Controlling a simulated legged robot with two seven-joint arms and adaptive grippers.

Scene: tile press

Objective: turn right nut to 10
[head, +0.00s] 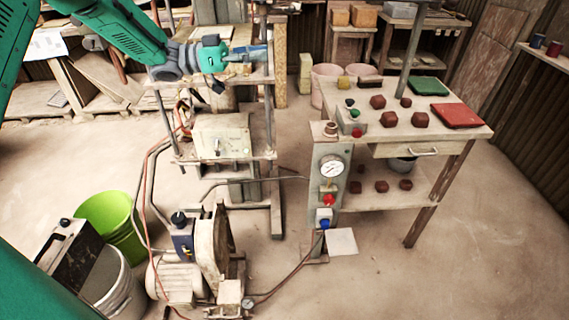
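The right rod (267,115) rises past the plate. I cannot make out a nut or any number scale on it at this size. My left arm reaches in from the upper left. My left gripper (254,53) is level and points right, near the upper part of the right rod. Whether it touches the rod, and whether its fingers are open, is too small to tell. My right gripper is not in view.
A pump (190,260) with hoses stands below the press. A green bucket (108,222) is at left. A post with a gauge (332,167) and coloured knobs stands before a wooden table (392,133) holding red-brown tiles. The floor at lower right is clear.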

